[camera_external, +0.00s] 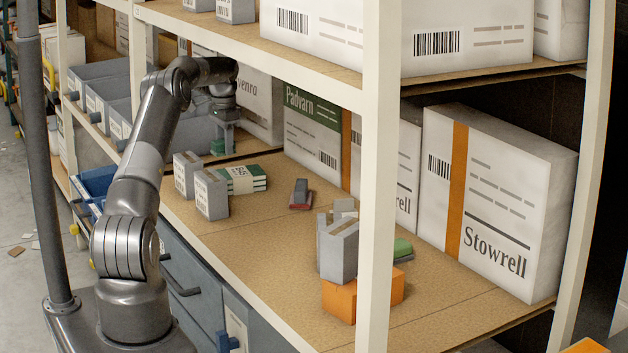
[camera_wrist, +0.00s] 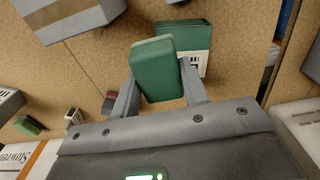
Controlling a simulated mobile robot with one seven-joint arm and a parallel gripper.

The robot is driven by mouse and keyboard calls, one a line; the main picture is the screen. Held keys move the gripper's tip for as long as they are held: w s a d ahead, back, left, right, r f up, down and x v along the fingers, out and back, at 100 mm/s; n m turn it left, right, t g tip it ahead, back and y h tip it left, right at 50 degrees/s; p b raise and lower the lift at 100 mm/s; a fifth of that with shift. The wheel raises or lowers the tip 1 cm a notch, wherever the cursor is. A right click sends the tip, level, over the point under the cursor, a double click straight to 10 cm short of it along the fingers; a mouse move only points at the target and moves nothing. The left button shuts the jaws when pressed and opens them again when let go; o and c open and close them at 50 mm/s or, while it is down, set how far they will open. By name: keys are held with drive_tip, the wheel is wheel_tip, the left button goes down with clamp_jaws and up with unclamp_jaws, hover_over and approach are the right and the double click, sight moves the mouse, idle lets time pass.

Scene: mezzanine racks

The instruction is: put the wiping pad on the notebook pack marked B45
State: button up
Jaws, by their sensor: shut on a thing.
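My gripper (camera_external: 222,125) is shut on a plain green block, which I take to be the wiping pad (camera_wrist: 156,68). In the wrist view the pad sits tilted between the two fingers. In the outside view a little of the pad (camera_external: 217,146) shows below the fingers, above the shelf board. A green notebook pack with a white band (camera_external: 242,179) lies on the shelf, nearer the outside camera than the gripper. The band's print is too small to read surely as B45. In the wrist view the pack (camera_wrist: 186,33) is partly hidden behind the pad, apparently with a gap between them.
Two small grey boxes (camera_external: 211,193) stand beside the pack. A red item (camera_external: 300,203) carries a grey block. Further right are an orange box (camera_external: 363,295) and another green item (camera_external: 402,248). Large cartons (camera_external: 497,200) line the back. An upper shelf (camera_external: 270,52) hangs above.

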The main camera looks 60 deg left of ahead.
wheel_tip(320, 180, down, 7)
drive_tip(key=shift+f, duration=0.15)
drive_tip(key=shift+f, duration=0.1)
drive_tip(key=o, duration=1)
wheel_tip(320, 180, up, 12)
drive_tip(key=shift+r, duration=0.15)
idle(0.5)
